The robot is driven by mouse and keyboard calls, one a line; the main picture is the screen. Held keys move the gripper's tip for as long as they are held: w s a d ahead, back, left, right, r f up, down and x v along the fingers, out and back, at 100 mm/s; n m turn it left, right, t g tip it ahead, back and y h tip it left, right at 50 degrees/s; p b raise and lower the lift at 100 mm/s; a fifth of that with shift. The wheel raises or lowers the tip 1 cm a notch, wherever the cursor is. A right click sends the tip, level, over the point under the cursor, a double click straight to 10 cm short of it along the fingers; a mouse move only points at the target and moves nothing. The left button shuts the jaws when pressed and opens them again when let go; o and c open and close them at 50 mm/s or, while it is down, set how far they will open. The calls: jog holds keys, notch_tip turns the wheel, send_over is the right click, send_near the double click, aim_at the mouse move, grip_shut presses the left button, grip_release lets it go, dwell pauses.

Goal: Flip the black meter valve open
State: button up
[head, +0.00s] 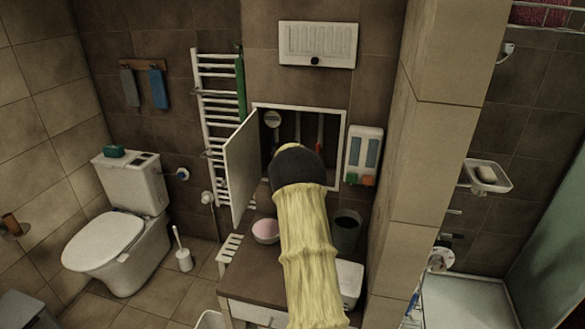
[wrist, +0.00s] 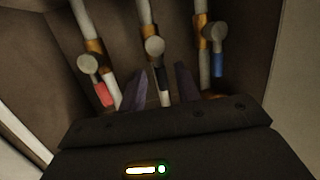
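In the wrist view, the black meter valve handle (wrist: 163,78) hangs down below a round grey cap (wrist: 155,47) on the middle of three white pipes with brass fittings. My gripper (wrist: 160,76) is open. Its two dark fingers stand on either side of the black handle and the middle pipe, with gaps visible. I cannot tell how deep the fingertips are relative to the handle. In the head view, my yellow-sleeved arm reaches into the open wall cabinet (head: 341,118) and hides my gripper and the black handle.
A red handle (wrist: 103,94) is on the left pipe and a blue handle (wrist: 218,65) on the right pipe, both close to my fingers. The cabinet door (head: 241,165) stands open at left. A dispenser (head: 363,155) is mounted right of the cabinet. A pink bowl (head: 265,231) sits below.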

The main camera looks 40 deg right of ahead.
jog(key=b+v, duration=0.4)
jog(key=v, duration=1.1)
jog(key=shift+a, duration=0.15)
jog(key=shift+a, duration=0.1)
jog(key=s+a+f+n+g+y, duration=0.25)
jog(key=s+a, duration=0.25)
jog(key=a, duration=0.4)
jog(key=s+a+f+n+g+y, duration=0.15)
jog(key=s+a+f+y, duration=0.3)
jog(key=a, duration=0.45)
jog(key=s+a+f+n+g+y, duration=0.25)
jog(key=s+a, duration=0.35)
jog(key=a, duration=0.3)
jog(key=s+a+f+g, duration=0.1)
jog(key=s+a, duration=0.1)
jog(key=s, duration=0.3)
jog(key=s+a+f+n+g, duration=0.1)
jog(key=s+a+f+g, duration=0.1)
jog(key=s, duration=0.3)
jog(key=shift+s+a, duration=0.4)
jog(key=shift+a, duration=0.05)
jog(key=shift+w+f+g, duration=0.1)
jog(key=shift+w+g, duration=0.05)
jog(key=shift+g, duration=0.1)
